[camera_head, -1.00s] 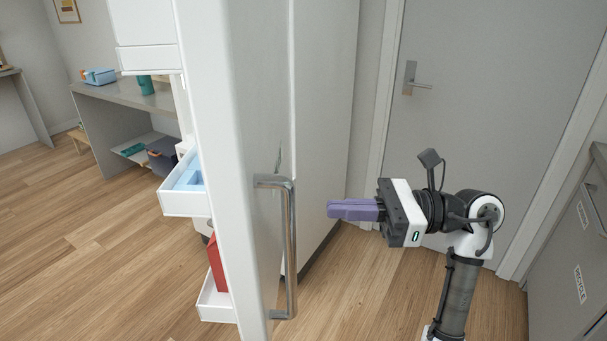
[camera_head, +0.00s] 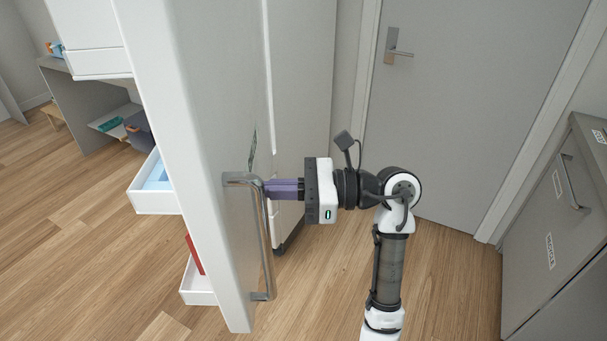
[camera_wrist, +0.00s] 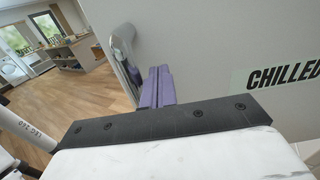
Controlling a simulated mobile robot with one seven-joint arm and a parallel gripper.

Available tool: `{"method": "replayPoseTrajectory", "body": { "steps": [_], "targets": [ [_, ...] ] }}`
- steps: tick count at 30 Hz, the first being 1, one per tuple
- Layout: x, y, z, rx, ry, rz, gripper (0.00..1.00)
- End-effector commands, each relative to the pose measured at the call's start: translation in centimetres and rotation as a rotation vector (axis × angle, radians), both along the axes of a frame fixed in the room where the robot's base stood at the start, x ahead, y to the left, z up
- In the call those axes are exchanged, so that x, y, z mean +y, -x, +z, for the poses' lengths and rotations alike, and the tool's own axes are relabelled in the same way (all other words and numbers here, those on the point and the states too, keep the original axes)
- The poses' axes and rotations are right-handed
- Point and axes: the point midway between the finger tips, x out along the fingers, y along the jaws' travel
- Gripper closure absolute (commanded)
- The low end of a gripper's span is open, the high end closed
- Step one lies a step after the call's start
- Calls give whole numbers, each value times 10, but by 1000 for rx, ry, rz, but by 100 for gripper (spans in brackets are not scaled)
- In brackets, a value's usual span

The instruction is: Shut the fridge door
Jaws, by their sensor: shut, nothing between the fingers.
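The white fridge door (camera_head: 205,120) stands open in the head view, seen nearly edge-on, with shelf bins on its inner side at left. Its metal bar handle (camera_head: 265,240) is on the outer face. My gripper (camera_head: 270,189) has its purple fingers shut and empty, level with the upper part of the handle. The fingertips appear at or just behind the bar; I cannot tell if they touch. In the wrist view the purple fingers (camera_wrist: 157,88) point at the door face (camera_wrist: 215,45), with the handle (camera_wrist: 124,55) just left of them and a "CHILLED" label at right.
A tall white cabinet front (camera_head: 300,90) stands behind the door. A grey room door (camera_head: 460,110) is at the back right, and a grey drawer unit (camera_head: 560,230) is at the right edge. The wooden floor at left (camera_head: 70,240) is clear.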

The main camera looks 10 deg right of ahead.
Motion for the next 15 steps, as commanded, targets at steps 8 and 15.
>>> {"method": "replayPoseTrajectory", "body": {
  "steps": [8, 15],
  "targets": [
    [28, -4, 2, 1, -1, 0, 100],
    [30, -4, 0, 0, 0, 0, 100]
  ]
}}
